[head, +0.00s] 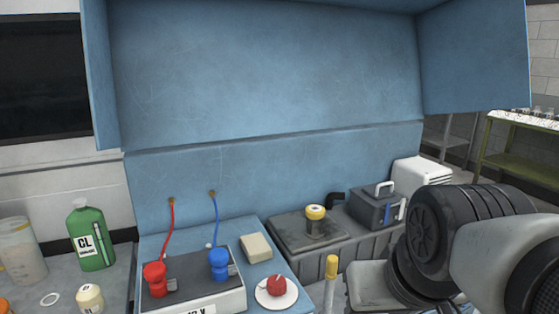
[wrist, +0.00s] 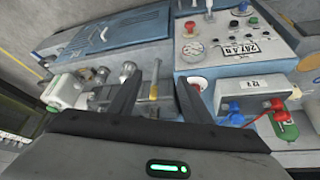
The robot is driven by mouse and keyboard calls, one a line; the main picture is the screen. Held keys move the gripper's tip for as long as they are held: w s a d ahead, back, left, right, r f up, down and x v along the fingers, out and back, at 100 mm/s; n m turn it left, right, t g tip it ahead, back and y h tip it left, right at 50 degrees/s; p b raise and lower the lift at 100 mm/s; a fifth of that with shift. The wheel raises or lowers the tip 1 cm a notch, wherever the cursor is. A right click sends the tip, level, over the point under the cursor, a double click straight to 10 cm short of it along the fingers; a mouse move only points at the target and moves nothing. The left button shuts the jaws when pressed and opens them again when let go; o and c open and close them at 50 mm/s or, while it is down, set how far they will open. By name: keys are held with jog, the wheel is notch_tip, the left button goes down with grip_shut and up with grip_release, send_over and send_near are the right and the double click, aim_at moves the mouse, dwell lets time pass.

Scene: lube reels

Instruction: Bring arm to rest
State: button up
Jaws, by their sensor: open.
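My gripper (wrist: 158,80) shows in the wrist view, with its two dark fingers apart and nothing between them. Beyond the fingers lie a blue-sided bench and its equipment, which appear tilted; the gap between the fingers faces a yellow-marked rod (wrist: 155,88). I cannot see the fingers touching anything. In the head view, a pale grey link of my arm (head: 505,255) fills the lower right, and the gripper itself is not visible there.
A grey box (head: 232,296) with a red clamp (head: 155,278) and a blue clamp (head: 219,264) stands front centre. A red knob (head: 276,285), yellow-capped post (head: 331,268), green bottle (head: 90,236) and grey case (head: 375,207) are around it. A blue hood (head: 265,75) rises behind.

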notch_tip(320, 180, up, 18)
jog(key=s+p, duration=0.1)
jog(key=p, duration=1.7)
